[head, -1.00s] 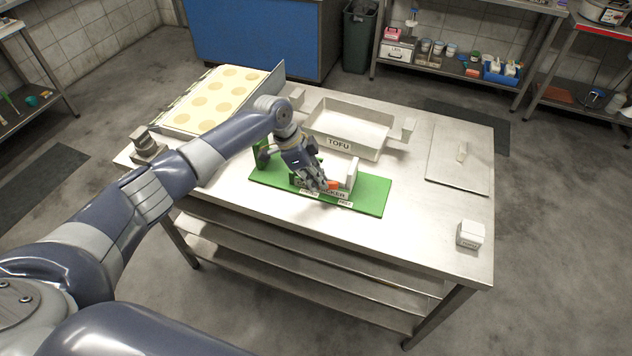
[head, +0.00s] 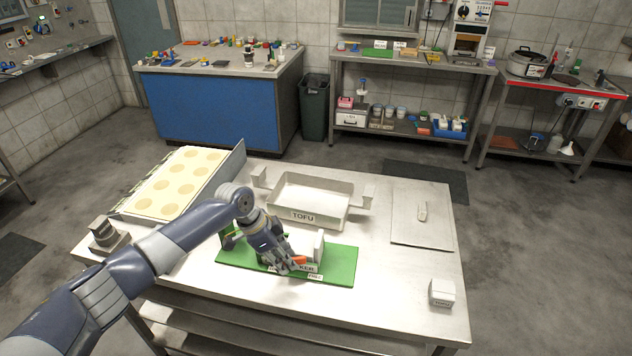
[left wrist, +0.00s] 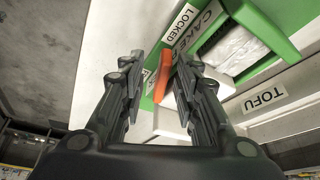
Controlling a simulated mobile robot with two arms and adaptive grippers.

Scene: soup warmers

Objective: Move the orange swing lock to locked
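The orange swing lock (head: 299,260) shows at the front of a green board (head: 340,265) that carries a white block fixture (head: 318,245). In the left wrist view the orange lock (left wrist: 163,77) lies between the fingers of my left gripper (left wrist: 160,75), closer to the right finger. The fingers are apart, and I see a gap beside the left one. A "LOCKED" label (left wrist: 180,24) is on the board beyond the lock. A "FREE" label (head: 315,277) is at the board's front edge. My left gripper (head: 290,265) partly hides the fixture. My right gripper is out of view.
A "TOFU" tray (head: 312,197) stands behind the board. A flat plate with a handle (head: 421,232) and a small white box (head: 442,292) are to the right. A sheet with round pieces (head: 180,182) is at the left.

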